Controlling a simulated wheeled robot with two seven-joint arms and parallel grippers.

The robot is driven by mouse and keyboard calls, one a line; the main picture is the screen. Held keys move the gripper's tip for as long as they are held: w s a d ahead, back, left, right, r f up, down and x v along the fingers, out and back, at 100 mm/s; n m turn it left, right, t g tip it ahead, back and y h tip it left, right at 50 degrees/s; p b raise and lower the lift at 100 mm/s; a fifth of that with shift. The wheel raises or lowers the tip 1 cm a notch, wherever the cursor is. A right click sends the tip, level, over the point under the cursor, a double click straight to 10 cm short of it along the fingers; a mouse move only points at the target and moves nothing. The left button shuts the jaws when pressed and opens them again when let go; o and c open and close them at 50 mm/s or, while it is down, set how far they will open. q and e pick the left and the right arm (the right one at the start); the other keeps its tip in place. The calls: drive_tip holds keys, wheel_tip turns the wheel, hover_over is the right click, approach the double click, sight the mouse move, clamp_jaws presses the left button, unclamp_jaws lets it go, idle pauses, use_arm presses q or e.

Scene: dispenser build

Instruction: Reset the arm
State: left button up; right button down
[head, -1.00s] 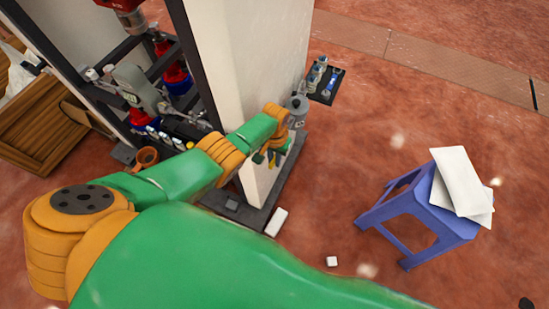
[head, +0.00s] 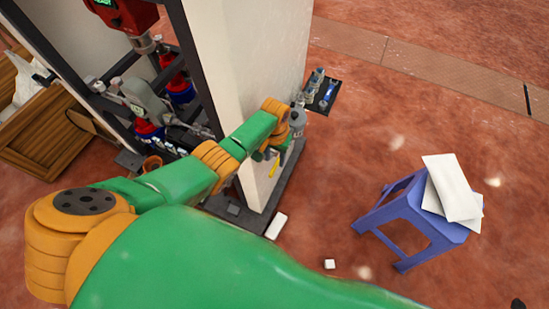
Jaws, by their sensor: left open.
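My green and orange left arm reaches from the lower left to the front of the white panel (head: 230,50) of the dispenser frame. My left gripper (head: 274,160) is at the far end of the arm, small and partly hidden by the wrist. It is open, and I see nothing held in it. A thin yellow item (head: 274,170) shows just below it, close to the panel's edge; I cannot tell whether they touch. My right gripper is not in view.
A red device (head: 125,14) tops the frame at upper left, with red and blue bottles (head: 180,88) below. A wooden crate (head: 40,140) stands left. A black tray (head: 322,92) with small items sits behind my wrist. A blue stool (head: 410,215) holds white sheets (head: 452,187).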

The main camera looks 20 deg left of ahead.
use_arm(q)
drive_tip(key=shift+f, duration=0.1)
drive_tip(key=shift+s+d+f, duration=0.1)
drive_tip(key=shift+s+f, duration=0.1)
drive_tip(key=s+d+f+m+t, duration=0.1)
drive_tip(key=s+d, duration=0.1)
drive_tip(key=s, duration=0.5)
drive_tip(key=s+a+r+t, duration=0.3)
drive_tip(key=s+a+r, duration=0.1)
drive_tip(key=s+r, duration=0.6)
drive_tip(key=s+f+g, duration=0.2)
drive_tip(key=s+f, duration=0.1)
drive_tip(key=f, duration=1.5)
drive_tip(key=s+a+f+m, duration=0.1)
drive_tip(key=s+f, duration=0.9)
drive_tip(key=s, duration=0.2)
drive_tip(key=shift+a+f+g, duration=0.2)
drive_tip(key=shift+a+g, duration=0.2)
